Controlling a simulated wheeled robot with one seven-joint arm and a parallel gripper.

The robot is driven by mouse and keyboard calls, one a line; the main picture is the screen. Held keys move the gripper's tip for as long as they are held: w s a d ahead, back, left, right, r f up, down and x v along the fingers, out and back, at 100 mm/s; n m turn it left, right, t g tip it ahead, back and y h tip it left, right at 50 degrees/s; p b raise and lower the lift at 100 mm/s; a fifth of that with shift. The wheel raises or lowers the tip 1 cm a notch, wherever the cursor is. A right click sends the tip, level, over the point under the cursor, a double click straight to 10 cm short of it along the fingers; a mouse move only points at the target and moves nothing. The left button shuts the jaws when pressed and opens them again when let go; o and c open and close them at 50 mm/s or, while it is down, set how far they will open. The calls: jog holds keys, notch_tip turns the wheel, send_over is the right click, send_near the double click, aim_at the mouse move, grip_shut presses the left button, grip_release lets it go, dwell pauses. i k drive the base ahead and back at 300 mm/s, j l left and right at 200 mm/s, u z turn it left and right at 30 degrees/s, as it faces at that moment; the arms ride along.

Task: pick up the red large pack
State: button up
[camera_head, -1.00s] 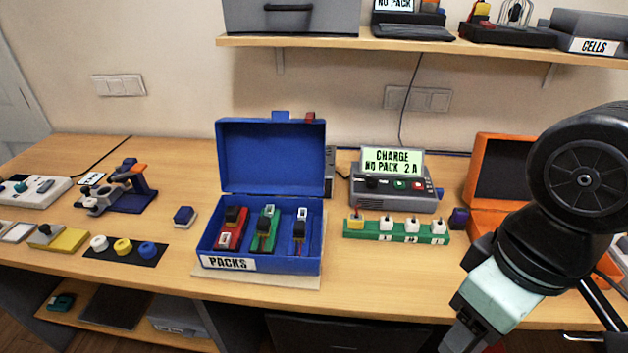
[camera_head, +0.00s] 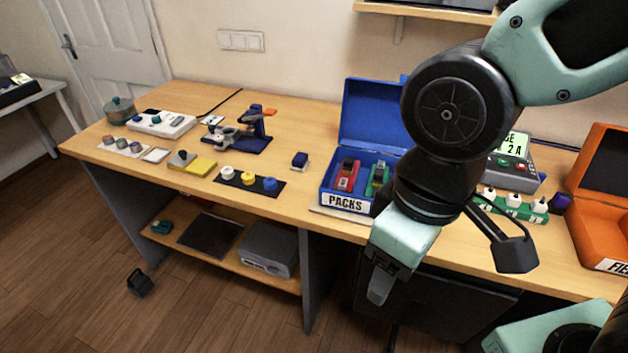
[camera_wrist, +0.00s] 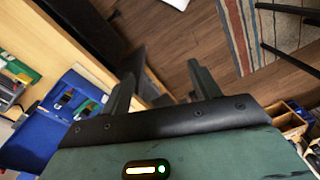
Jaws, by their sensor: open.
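The red large pack (camera_head: 347,176) stands in the blue PACKS box (camera_head: 343,203), on its left side, beside a green pack (camera_head: 377,180). The box lid is up. My gripper (camera_head: 379,292) hangs in front of the bench, below and to the right of the box, apart from the packs. In the wrist view my gripper (camera_wrist: 163,85) has its two fingers spread with nothing between them. The blue box (camera_wrist: 38,143) shows at the left of that view, partly cut off. My arm hides the right part of the box in the head view.
A charger (camera_head: 512,172), a green strip with white-topped pieces (camera_head: 515,205) and an open orange case (camera_head: 600,215) stand to the right. A wall shelf (camera_head: 425,13) hangs above.

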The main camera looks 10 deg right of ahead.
aim_at(344, 182)
jog(key=j+z, duration=0.1)
jog(key=z, duration=0.4)
jog(key=j+z, duration=0.1)
jog(key=z, duration=0.4)
jog(key=j+z, duration=0.1)
jog(key=z, duration=0.4)
jog(key=j+z, duration=0.25)
jog(key=j, duration=0.15)
jog(key=k+j+z, duration=0.15)
jog(key=j+z, duration=0.15)
jog(key=k+j+z, duration=0.25)
jog(key=j, duration=0.2)
jog(key=j+z, duration=0.3)
jog(key=k+j, duration=0.6)
jog(key=j, duration=0.25)
jog(key=i+z, duration=0.05)
